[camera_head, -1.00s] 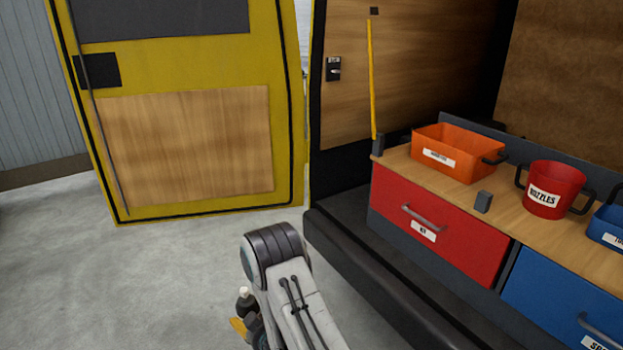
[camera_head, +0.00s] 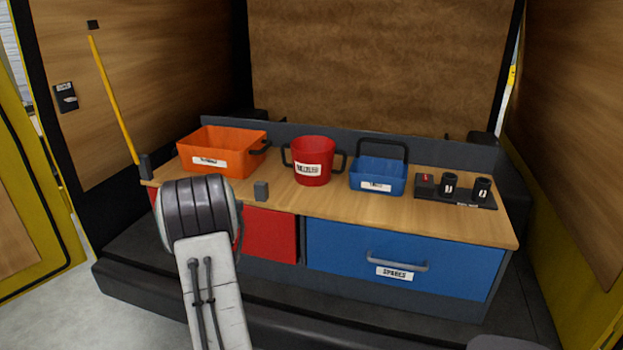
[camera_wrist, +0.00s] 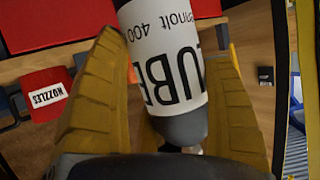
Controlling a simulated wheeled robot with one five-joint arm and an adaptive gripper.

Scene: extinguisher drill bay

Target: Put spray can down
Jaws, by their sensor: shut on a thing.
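The spray can (camera_wrist: 165,50) is white with dark lettering ending in "UBE" and a grey end. In the wrist view it lies between the two yellow ribbed fingers of my gripper (camera_wrist: 172,75), which is shut on it. The far end of the can runs out of the top of the picture. In the head view my arm stands in front of the bench's left part, and the gripper and can are hidden.
The wooden worktop (camera_head: 400,211) carries an orange bin (camera_head: 245,160), a red nozzles bucket (camera_head: 313,150), a blue handled tray (camera_head: 377,177) and a black holder with cups (camera_head: 456,198). Below are a red drawer (camera_head: 270,232) and a blue drawer (camera_head: 405,248), both shut.

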